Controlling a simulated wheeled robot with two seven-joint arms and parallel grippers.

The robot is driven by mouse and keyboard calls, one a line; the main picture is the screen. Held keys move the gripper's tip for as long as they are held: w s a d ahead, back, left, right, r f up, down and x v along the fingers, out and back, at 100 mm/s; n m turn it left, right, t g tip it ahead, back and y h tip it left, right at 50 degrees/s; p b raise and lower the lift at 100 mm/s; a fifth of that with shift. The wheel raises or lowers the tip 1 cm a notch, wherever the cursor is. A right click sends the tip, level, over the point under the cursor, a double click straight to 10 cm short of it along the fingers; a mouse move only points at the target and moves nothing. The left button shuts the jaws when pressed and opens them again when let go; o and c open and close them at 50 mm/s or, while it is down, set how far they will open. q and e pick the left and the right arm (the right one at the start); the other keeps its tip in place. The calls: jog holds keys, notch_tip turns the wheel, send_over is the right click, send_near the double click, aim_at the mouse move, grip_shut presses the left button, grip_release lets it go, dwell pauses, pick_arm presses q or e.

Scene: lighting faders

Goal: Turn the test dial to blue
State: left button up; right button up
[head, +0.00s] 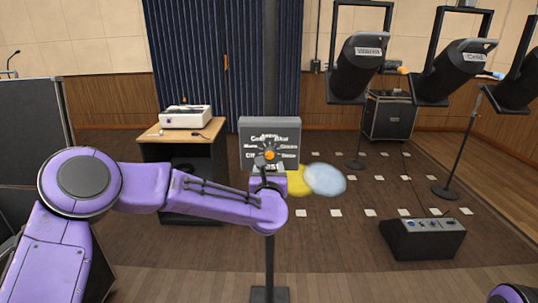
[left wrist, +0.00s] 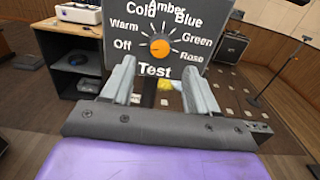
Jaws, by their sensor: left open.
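The grey test panel (head: 285,131) stands on a dark post in the middle of the head view. Its orange dial (left wrist: 159,48) is ringed by the labels Off, Warm, Cold, Amber, Blue, Green and Rose, with "Test" below. The Blue label (left wrist: 188,18) is at the dial's upper right. I cannot tell which label the dial points to. My left gripper (left wrist: 159,78) is open, its fingers spread below and either side of the dial, with nothing between them. In the head view, my left arm hides the panel's lower part. My right gripper is not in view.
A wooden desk (head: 182,153) with a white device (head: 185,117) stands left of the panel. Black lamps (head: 358,70) hang at the upper right. A black control box (head: 422,239) sits on the floor at right. Yellow and pale blue round patches (head: 325,180) show beside the panel.

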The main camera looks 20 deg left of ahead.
aim_at(269, 156)
pick_arm(q)
jog(key=p+x, duration=0.2)
jog(key=x, duration=0.5)
jog(key=shift+w+a+f, duration=0.1)
jog(key=shift+w+f, duration=0.05)
jog(key=shift+w, duration=0.3)
jog(key=c, duration=1)
